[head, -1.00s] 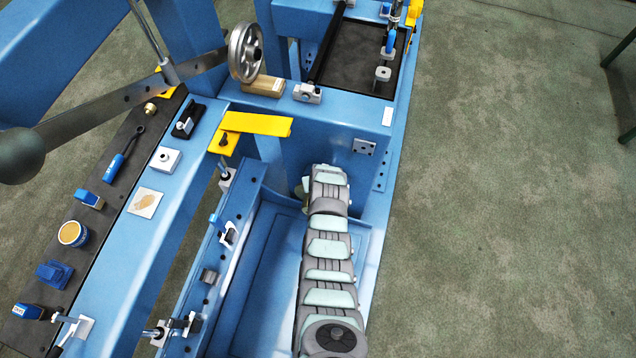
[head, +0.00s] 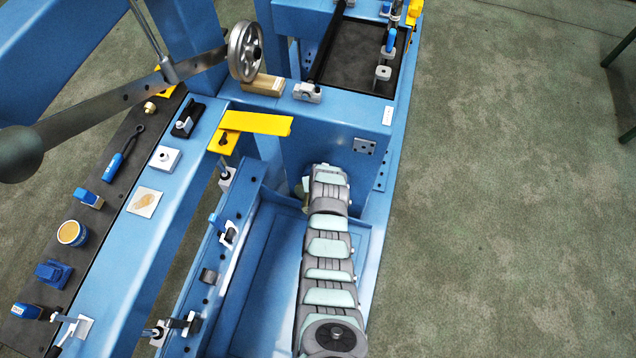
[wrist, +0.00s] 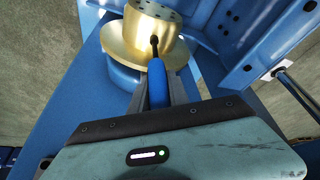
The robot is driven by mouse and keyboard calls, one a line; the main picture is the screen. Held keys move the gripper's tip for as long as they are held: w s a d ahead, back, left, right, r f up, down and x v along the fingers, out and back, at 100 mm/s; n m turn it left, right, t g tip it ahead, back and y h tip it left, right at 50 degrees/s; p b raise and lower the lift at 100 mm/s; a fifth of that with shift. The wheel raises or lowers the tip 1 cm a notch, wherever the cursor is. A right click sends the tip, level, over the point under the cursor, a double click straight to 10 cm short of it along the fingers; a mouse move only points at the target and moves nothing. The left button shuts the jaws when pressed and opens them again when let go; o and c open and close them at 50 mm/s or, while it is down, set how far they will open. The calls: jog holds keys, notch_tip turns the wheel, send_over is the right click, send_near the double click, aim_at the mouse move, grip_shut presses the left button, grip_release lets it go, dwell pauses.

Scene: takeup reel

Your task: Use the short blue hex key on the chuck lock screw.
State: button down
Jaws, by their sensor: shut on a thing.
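In the wrist view my gripper (wrist: 157,100) is shut on the short blue hex key (wrist: 157,80), holding it by its blue handle. The key's dark shaft points up the picture, to the brass chuck (wrist: 125,45). Its tip meets a dark spot on the chuck's collar, where the lock screw seems to be. I cannot tell whether the tip is seated in the screw or only in front of it. In the head view my gripper's jaws and the key are hidden at the far end of my arm, beside the blue upright.
A dark tool strip (head: 60,228) at the left holds several blue-handled tools and a round tub (head: 72,233). A handwheel (head: 245,52) and a yellow bracket (head: 255,123) stand near the upright. A blue wall flanks the chuck at right in the wrist view. Open floor lies right.

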jog(key=shift+r+p, duration=0.35)
jog(key=shift+r, duration=0.3)
dwell(0.4)
